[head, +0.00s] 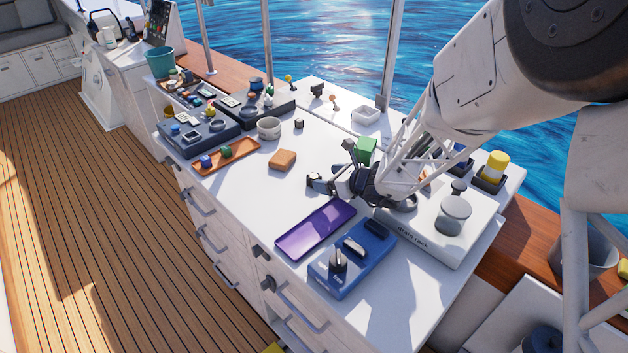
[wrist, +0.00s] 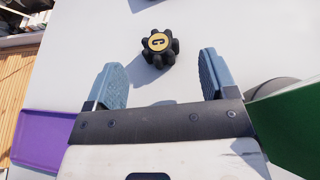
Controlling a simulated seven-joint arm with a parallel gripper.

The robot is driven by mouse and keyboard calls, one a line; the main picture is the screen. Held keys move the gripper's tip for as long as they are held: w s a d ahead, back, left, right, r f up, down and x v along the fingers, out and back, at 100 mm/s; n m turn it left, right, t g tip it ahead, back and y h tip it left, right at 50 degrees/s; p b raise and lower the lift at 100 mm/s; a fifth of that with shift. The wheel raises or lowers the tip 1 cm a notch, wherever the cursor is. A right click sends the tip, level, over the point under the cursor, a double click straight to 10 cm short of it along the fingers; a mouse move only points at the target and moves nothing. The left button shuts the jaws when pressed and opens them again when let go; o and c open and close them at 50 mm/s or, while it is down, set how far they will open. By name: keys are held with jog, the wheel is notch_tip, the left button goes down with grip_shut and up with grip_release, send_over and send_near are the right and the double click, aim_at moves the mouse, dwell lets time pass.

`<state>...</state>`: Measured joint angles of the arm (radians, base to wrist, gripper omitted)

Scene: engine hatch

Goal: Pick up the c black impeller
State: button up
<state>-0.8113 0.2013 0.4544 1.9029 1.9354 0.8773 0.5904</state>
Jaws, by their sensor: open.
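The black impeller (wrist: 160,47) is a small toothed black wheel with a yellow disc marked C on its top. It lies flat on the white counter in the wrist view, just beyond my fingertips and close to the middle between them. My gripper (wrist: 164,80) is open, with its two blue-grey fingers apart and nothing between them. In the head view my gripper (head: 330,164) is low over the counter, behind the purple tray. I cannot surely pick out the impeller in the head view.
A green block (head: 367,150) stands close beside my gripper, at the right in the wrist view (wrist: 290,120). The purple tray (head: 315,229) lies on the near side, with a blue box (head: 352,258) beside it. A tan block (head: 283,160) lies on the counter to the left.

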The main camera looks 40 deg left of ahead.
aim_at(314, 176)
jog(key=shift+a+f, duration=0.2)
jog(key=shift+a, duration=0.3)
jog(key=shift+s+a, duration=0.1)
jog(key=shift+x, duration=2.45)
jog(key=shift+r, duration=0.1)
jog(key=shift+c, duration=0.4)
jog(key=c, duration=0.9)
